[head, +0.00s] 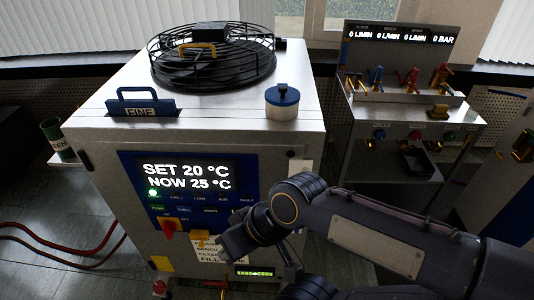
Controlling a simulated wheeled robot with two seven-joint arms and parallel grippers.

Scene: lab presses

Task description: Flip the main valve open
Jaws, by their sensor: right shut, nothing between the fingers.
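I cannot tell for certain which handle is the main valve. Small coloured valve levers stand on the bench unit at the back right: a blue one (376,75), a red one (413,76) and a red-orange one (441,72). The white chiller cabinet (95,150) in front has a red rotary handle (168,229) on a yellow plate and a yellow tab (199,238) beside it. My right gripper (228,246) is shut and empty in front of the cabinet's lower panel, partly covering a white label. My left gripper is not in view.
The chiller's display (187,177) reads SET 20, NOW 25. A black fan guard (212,60), a blue-handled plate (140,106) and a blue-lidded pot (282,101) are on top. The bench readout (400,36) shows zeros. A red hose (60,262) crosses the floor at left.

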